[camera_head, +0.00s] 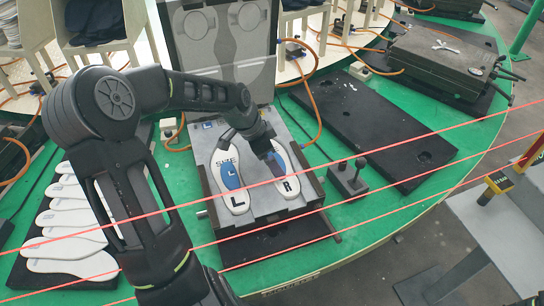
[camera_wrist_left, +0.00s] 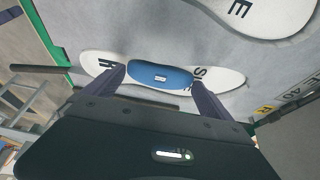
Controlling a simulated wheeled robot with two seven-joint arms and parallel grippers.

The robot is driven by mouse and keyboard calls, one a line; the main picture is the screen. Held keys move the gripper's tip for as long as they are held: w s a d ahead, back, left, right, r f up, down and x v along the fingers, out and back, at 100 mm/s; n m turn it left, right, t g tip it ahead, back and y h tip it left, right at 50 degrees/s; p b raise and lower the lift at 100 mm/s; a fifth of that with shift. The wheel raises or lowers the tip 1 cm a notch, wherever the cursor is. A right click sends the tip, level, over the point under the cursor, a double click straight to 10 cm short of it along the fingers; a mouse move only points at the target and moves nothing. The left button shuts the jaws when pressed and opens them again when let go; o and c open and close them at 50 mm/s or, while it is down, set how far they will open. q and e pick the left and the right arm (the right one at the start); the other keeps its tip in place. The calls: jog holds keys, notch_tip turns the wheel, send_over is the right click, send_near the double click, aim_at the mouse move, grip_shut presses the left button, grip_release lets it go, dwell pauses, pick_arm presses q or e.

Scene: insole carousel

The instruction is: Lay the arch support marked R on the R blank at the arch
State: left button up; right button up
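The R blank (camera_head: 287,181) is a white insole marked R on the grey plate of the open mould (camera_head: 258,201). The L blank (camera_head: 238,201) lies to its left, with a blue support (camera_head: 229,172) marked L on it. My left gripper (camera_head: 268,146) is over the middle of the R blank. In the left wrist view, its fingers (camera_wrist_left: 160,82) are at both ends of a blue arch support (camera_wrist_left: 160,76) and appear shut on it. The support is over the R blank (camera_wrist_left: 226,78), between its R and its lettering. Contact with the blank cannot be told. My right gripper is out of view.
The mould's raised lid (camera_head: 227,45) stands behind the plate. White insoles (camera_head: 68,222) lie on a black mat at left. A small black two-knob device (camera_head: 348,178) stands right of the mould. Red beams cross in front. An empty black board (camera_head: 375,130) lies at right.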

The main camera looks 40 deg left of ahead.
pick_arm(q)
jog(key=shift+o, duration=0.2)
jog(key=shift+r, duration=0.1)
jog(key=v, duration=0.7)
jog(key=shift+s+a+r, duration=0.1)
jog(key=shift+s+r, duration=0.1)
jog(key=shift+r, duration=0.05)
dwell(0.8)
